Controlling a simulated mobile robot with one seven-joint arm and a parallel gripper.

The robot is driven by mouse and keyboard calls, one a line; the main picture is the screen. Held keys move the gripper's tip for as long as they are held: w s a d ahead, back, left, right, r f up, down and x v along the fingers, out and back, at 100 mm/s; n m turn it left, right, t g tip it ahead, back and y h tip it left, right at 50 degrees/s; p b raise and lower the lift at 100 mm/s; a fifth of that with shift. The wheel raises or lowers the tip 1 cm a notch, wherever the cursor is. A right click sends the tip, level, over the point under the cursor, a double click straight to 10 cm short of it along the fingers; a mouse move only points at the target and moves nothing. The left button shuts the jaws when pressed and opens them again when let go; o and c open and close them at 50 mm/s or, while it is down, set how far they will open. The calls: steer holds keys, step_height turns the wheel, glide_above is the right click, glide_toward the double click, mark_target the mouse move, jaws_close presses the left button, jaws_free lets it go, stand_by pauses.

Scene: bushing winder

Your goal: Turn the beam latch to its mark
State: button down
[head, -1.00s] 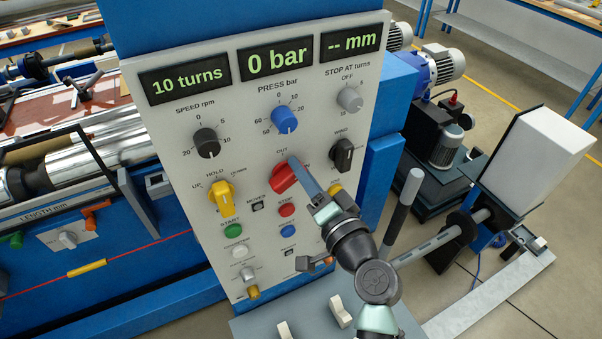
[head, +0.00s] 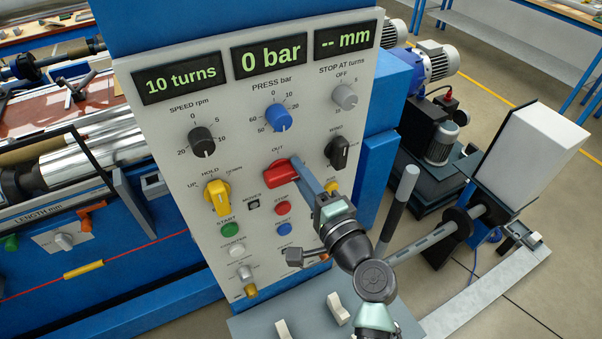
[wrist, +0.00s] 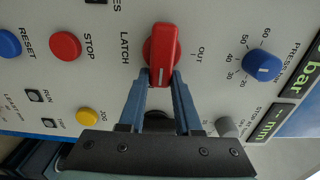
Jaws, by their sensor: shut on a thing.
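The beam latch is a red knob (head: 277,174) with a bar handle on the sloping panel, under the word OUT. In the wrist view the red knob (wrist: 162,45) stands between the words LATCH and OUT, with a white line near its lower end. My gripper (head: 295,168) reaches it from the lower right. In the wrist view its two blue-grey fingers (wrist: 162,76) are shut on the lower end of the handle, one on each side. The handle's white line points toward my gripper, away from the OUT tick. Any mark behind the fingers is hidden.
Near the latch are the blue PRESS knob (head: 276,117), black WIND knob (head: 338,152), yellow HOLD knob (head: 216,196) and red STOP button (head: 282,208). Free floor lies at the far right.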

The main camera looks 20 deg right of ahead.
steer(key=shift+f, duration=0.1)
steer(key=c, duration=0.6)
jaws_free()
steer(key=s+b, duration=0.3)
steer(key=s, duration=1)
steer(key=shift+d+b, duration=0.25)
steer(key=shift+b, duration=0.15)
